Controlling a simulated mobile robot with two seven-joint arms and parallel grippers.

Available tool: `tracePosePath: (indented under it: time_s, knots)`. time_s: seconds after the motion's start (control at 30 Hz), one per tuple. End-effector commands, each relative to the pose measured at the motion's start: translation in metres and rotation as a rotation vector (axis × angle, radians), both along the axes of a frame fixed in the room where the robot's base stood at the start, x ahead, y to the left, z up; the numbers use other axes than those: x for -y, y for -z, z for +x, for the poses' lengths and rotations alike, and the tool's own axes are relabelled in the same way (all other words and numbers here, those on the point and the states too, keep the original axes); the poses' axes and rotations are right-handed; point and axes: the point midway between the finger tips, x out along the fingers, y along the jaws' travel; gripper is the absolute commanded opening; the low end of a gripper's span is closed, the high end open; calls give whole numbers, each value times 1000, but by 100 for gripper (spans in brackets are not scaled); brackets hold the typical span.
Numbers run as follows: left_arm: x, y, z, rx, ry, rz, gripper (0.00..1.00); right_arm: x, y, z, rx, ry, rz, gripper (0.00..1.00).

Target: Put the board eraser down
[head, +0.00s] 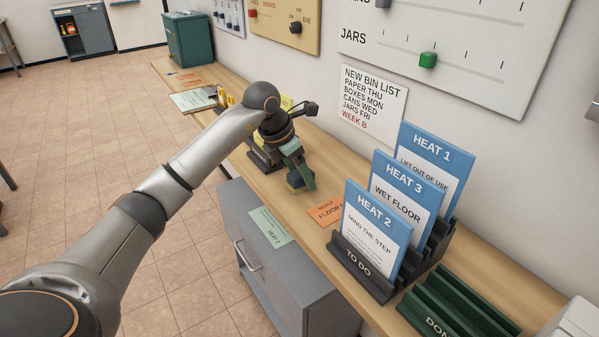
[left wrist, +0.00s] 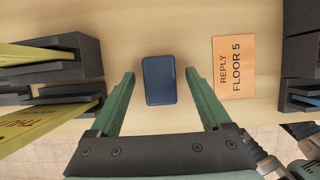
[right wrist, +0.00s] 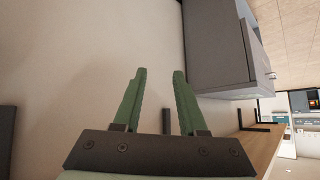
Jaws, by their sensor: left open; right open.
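The board eraser (left wrist: 160,80) is a small dark blue block with rounded corners, seen from above on the wooden counter in the left wrist view. My left gripper (left wrist: 167,75) is open, with a finger on each side of the eraser and a gap to both. In the head view the left gripper (head: 300,170) is over the counter, left of the sign rack. My right gripper (right wrist: 159,70) is open and empty, facing a bare wall; it is not in the head view.
An orange reply card (left wrist: 233,67) lies right of the eraser in the left wrist view. A dark TO DO rack (head: 362,272) holds blue-topped signs. A green rack (head: 455,305) stands nearer. Dark holders with yellow cards (left wrist: 40,118) stand at the left. A grey cabinet (head: 265,265) is under the counter.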

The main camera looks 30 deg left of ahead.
Motion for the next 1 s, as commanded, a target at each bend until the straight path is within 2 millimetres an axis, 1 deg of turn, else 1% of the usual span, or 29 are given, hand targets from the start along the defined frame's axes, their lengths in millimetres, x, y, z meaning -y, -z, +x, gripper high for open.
tracePosePath:
  time_s: [0.13, 0.2, 0.27, 0.4, 0.6, 0.7, 0.83, 1.0]
  knots:
    - [1, 6, 0, 2, 1, -1, 81, -1, 9, 0, -3, -2, 1, 41]
    - [-3, -11, -3, 5, 0, 1, 81, -2, 3, 1, -2, -5, 2, 41]
    - [-5, -23, -8, 6, -2, 4, 81, -2, 0, 3, 4, -5, 3, 41]
    - [-11, -56, -10, 8, -3, 2, 81, -3, -8, 8, 21, -3, 6, 41]
    - [-16, -93, -25, 4, -1, 1, 81, -2, -11, 9, 26, -1, 5, 41]
    - [-18, -106, -30, 3, -1, 1, 81, -1, -10, 9, 23, 0, 3, 41]
    - [-19, -115, -34, 1, 0, 0, 81, 1, -7, 7, 17, 2, -1, 41]
    - [-20, -117, -35, 0, 0, 0, 81, 2, -2, 1, 3, 4, -3, 41]
